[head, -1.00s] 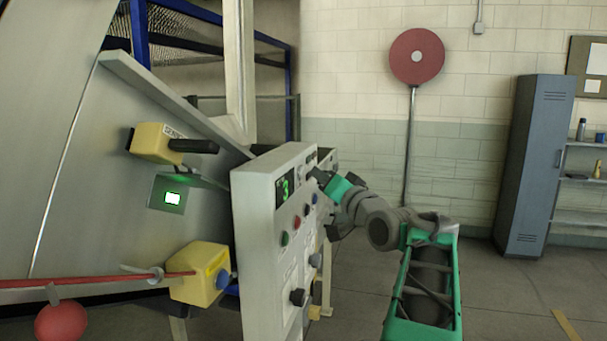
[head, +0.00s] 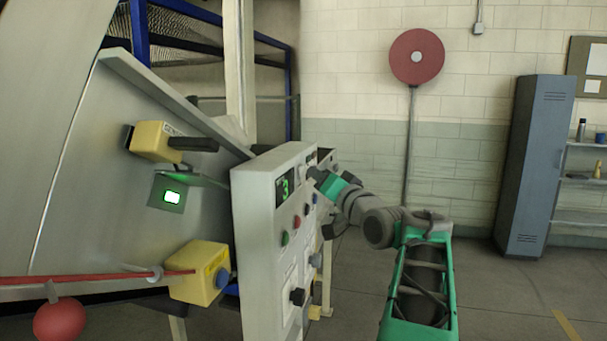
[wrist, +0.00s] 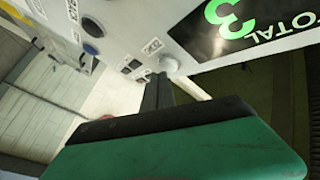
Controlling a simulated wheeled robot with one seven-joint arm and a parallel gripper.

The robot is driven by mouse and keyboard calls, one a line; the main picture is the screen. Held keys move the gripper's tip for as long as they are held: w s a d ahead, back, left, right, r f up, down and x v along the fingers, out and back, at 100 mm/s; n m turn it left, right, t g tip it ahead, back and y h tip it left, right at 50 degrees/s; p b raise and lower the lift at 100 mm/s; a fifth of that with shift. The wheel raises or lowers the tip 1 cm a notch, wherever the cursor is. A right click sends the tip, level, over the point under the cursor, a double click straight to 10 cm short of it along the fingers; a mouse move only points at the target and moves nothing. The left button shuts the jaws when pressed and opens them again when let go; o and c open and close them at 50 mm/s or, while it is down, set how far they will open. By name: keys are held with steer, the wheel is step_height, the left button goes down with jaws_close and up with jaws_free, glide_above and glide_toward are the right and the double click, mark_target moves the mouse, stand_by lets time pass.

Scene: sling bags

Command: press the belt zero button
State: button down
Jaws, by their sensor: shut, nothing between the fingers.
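The grey control panel (head: 262,240) stands upright at the centre of the head view, with a green digit display (head: 284,190). Below it are a green button (head: 285,238), a red button (head: 297,222) and a dark button (head: 306,209). My gripper (head: 318,174) is shut and empty at the panel's upper right. Its dark fingertips (wrist: 158,84) are close to the pale knob; contact is unclear.
A black knob (head: 297,297) sticks out low on the panel. Yellow boxes (head: 199,272) and a red ball (head: 59,319) on a red cord are at the left. A grey locker (head: 535,165) stands at the right. The floor between is open.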

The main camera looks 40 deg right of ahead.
steer(key=shift+w+a, duration=0.3)
steer(key=shift+w, duration=0.05)
stand_by(0.7)
stand_by(0.4)
steer(key=shift+s+d+b, duration=0.4)
steer(key=shift+s+d, duration=0.1)
steer(key=shift+s, duration=0.15)
steer(key=s+d, duration=0.1)
steer(key=s, duration=0.1)
steer(key=s+d, duration=0.2)
steer(key=shift+d+b, duration=0.1)
steer(key=shift+b, duration=0.2)
stand_by(0.5)
